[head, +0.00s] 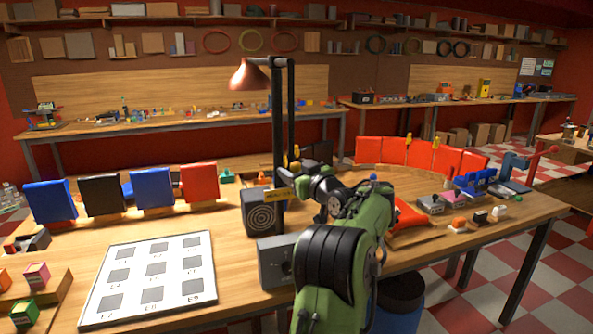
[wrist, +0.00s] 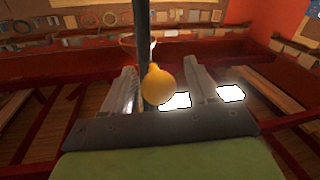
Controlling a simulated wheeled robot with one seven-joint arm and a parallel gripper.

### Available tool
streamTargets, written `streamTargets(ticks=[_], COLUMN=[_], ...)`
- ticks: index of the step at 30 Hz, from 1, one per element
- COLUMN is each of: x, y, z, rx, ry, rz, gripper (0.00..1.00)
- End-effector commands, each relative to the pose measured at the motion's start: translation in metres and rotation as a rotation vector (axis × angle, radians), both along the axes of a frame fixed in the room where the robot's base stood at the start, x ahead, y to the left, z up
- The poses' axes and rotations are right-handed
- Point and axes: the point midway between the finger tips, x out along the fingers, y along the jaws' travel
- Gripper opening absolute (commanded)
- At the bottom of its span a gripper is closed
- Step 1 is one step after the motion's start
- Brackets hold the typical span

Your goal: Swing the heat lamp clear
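The heat lamp has a copper cone shade (head: 249,76) at the end of a dark arm on a tall black post (head: 278,130), in the middle of the head view. The shade points left, over the bench. In the wrist view a rounded yellow knob (wrist: 158,90) appears between the two fingers of my gripper (wrist: 165,85), with a gap on each side. The dark post (wrist: 143,40) stands behind it. My gripper is open; whether it touches the knob is not clear. In the head view my gripper (head: 298,172) is beside the post, partly hidden by my wrist.
A white board with grey squares (head: 151,276) lies front left. Blue, black and red panels (head: 153,190) stand behind it. A box with a ringed target (head: 262,212) is at the post's base. Orange-red curved panels (head: 420,153) and small parts are on the right.

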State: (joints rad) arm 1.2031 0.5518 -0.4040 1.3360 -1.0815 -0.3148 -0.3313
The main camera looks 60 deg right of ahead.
Motion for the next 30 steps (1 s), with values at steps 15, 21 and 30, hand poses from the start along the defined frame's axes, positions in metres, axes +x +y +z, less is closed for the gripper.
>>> streamTargets(ticks=[15, 21, 30], x=[-0.039, -0.089, -0.135], y=[0.02, 0.049, 0.077], z=[0.0, 0.0, 0.0], rx=[-0.003, -0.003, -0.004], ry=[-0.003, -0.003, -0.002], rz=[-0.008, -0.008, -0.004], gripper=[0.61, 0.61, 0.61])
